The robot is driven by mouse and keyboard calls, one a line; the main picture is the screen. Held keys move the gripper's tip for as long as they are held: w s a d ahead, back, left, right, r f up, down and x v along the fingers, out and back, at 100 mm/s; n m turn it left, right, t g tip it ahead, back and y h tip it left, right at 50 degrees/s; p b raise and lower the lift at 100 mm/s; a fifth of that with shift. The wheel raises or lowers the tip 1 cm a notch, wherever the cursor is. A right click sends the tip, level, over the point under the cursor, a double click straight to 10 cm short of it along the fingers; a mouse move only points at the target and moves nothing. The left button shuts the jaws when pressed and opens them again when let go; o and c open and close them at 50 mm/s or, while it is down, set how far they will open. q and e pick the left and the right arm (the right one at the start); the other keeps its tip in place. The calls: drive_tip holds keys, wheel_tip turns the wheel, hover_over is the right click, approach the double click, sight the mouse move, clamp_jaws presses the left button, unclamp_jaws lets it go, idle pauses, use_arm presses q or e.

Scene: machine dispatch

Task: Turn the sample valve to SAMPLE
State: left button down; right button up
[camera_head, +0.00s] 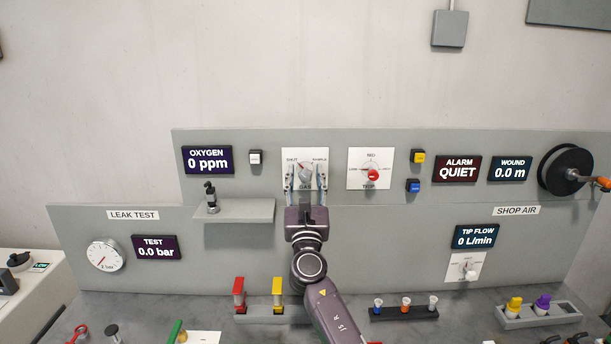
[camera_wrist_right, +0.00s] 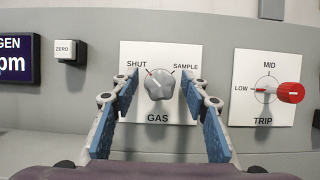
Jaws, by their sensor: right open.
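The sample valve is a grey knob (camera_wrist_right: 159,85) on a white plate (camera_wrist_right: 159,112) marked GAS, with SHUT at upper left and SAMPLE at upper right. Its pointer mark points up-left toward SHUT. In the head view the knob (camera_head: 306,172) sits on the grey panel, partly between my fingers. My right gripper (camera_head: 305,185) is open in front of the plate. In the right wrist view the blue-padded fingers of the gripper (camera_wrist_right: 160,100) stand on either side of the knob with gaps, apart from it. My left gripper is not in view.
To the right is the TRIP plate (camera_wrist_right: 264,88) with a red knob (camera_wrist_right: 291,92). To the left are the ZERO button (camera_wrist_right: 65,49) and OXYGEN display (camera_head: 208,160). Colored items line the bench.

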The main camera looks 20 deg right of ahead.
clamp_jaws()
drive_tip(key=shift+f, duration=0.1)
